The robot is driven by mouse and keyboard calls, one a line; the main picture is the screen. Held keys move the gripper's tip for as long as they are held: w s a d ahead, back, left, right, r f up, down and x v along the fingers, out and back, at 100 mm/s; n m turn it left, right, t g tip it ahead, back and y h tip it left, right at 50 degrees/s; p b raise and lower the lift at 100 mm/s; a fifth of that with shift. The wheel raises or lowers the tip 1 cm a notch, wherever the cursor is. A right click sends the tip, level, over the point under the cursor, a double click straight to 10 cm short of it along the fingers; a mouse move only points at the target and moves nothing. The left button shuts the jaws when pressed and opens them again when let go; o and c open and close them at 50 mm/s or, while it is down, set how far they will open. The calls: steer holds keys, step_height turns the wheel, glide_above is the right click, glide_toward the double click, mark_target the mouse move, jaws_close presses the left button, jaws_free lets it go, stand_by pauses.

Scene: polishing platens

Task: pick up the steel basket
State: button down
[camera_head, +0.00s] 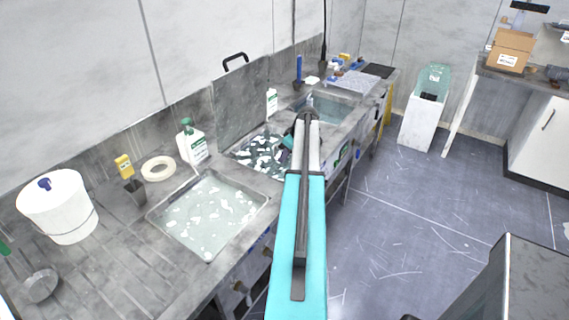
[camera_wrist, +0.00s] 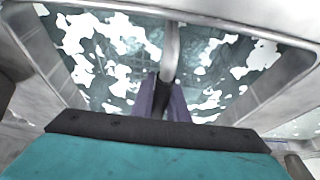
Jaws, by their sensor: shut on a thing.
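The steel basket shows in the wrist view mainly as a curved grey metal handle (camera_wrist: 171,50). My gripper (camera_wrist: 168,88) is shut on this handle, with its two dark fingers on either side of it. Below is foamy greenish water in a metal sink (camera_wrist: 285,88); the basket's body is hard to make out there. In the head view my gripper (camera_head: 290,140) is over the middle foamy sink (camera_head: 255,152), largely hidden by my arm, and the basket cannot be clearly told there.
A nearer foamy sink (camera_head: 208,215) lies to the left, with a white bottle (camera_head: 191,143), a tape ring (camera_head: 158,169) and a white bucket (camera_head: 62,208) around it. A farther sink (camera_head: 325,108) lies behind. The floor (camera_head: 400,215) at right is open.

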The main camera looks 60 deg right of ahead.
step_height(320, 180, up, 15)
steer(key=b, duration=0.3)
steer(key=shift+f, duration=0.15)
stand_by(0.7)
